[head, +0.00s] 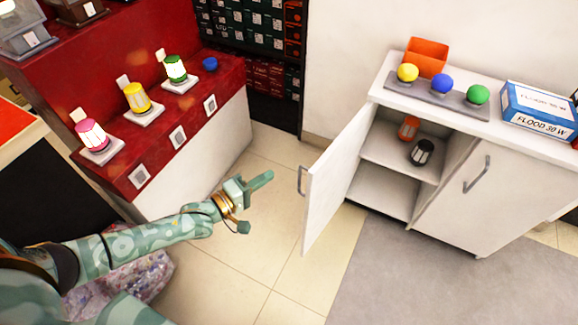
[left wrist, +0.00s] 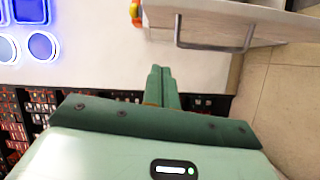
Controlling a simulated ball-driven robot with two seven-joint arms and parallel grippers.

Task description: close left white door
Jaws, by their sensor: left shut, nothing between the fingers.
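The left white door (head: 335,182) of the white cabinet stands wide open, swung out toward the left, with a grey bar handle (head: 302,180) on its face. My left gripper (head: 262,180) is shut and empty in the air, a little left of the door and apart from it. In the left wrist view the shut fingers (left wrist: 161,86) point toward the wall, and the door (left wrist: 225,15) with its handle (left wrist: 215,46) is at the top right. The right white door (head: 470,195) is closed. My right gripper is not in view.
Inside the cabinet, an orange item (head: 409,128) and a dark lantern (head: 421,152) stand on the shelf. The cabinet top holds an orange bin (head: 427,55), coloured balls and a bulb box (head: 538,110). A red counter (head: 150,125) with lanterns is at left. Tiled floor (head: 275,240) is clear.

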